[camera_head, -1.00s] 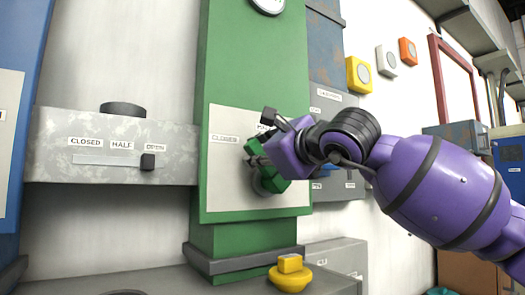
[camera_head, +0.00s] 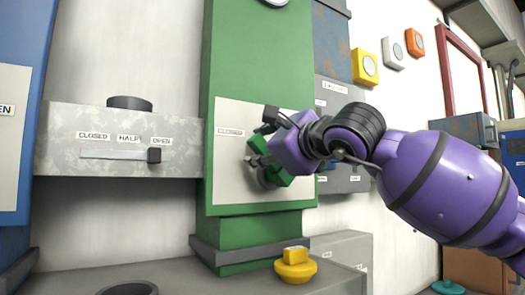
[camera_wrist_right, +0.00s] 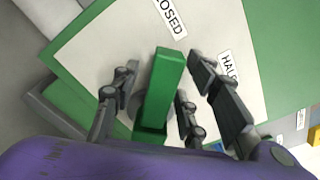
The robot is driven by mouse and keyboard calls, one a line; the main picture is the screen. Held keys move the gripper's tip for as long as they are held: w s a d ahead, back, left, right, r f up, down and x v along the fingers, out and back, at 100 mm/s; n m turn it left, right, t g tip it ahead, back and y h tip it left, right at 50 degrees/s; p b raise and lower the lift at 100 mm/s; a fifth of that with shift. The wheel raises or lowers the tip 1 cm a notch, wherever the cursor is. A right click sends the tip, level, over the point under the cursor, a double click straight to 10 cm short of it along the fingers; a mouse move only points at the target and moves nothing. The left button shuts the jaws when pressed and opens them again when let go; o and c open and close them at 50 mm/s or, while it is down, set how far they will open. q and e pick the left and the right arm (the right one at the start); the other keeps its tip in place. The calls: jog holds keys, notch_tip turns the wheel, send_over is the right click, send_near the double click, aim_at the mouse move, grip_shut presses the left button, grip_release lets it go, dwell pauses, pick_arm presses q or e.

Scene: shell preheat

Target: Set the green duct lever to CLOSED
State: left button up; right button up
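The green duct lever (camera_wrist_right: 165,85) is a green bar on a pale plate (camera_head: 228,180) of the green duct. In the right wrist view its free end points between the CLOSED label (camera_wrist_right: 170,15) and the HALF label (camera_wrist_right: 228,68). In the head view the lever (camera_head: 277,176) is partly hidden by my right gripper (camera_head: 262,148). In the wrist view that gripper (camera_wrist_right: 160,85) has its fingers apart on both sides of the lever, with a visible gap on the left; contact on the right is unclear. My left gripper is not in view.
A grey box (camera_head: 60,135) at the left has a slider (camera_head: 154,155) at OPEN. A yellow knob (camera_head: 295,268) stands on the grey ledge (camera_head: 200,282) below the duct. Grey boxes (camera_head: 345,185) stand behind my right arm.

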jog(key=v, duration=1.2)
dwell(0.3)
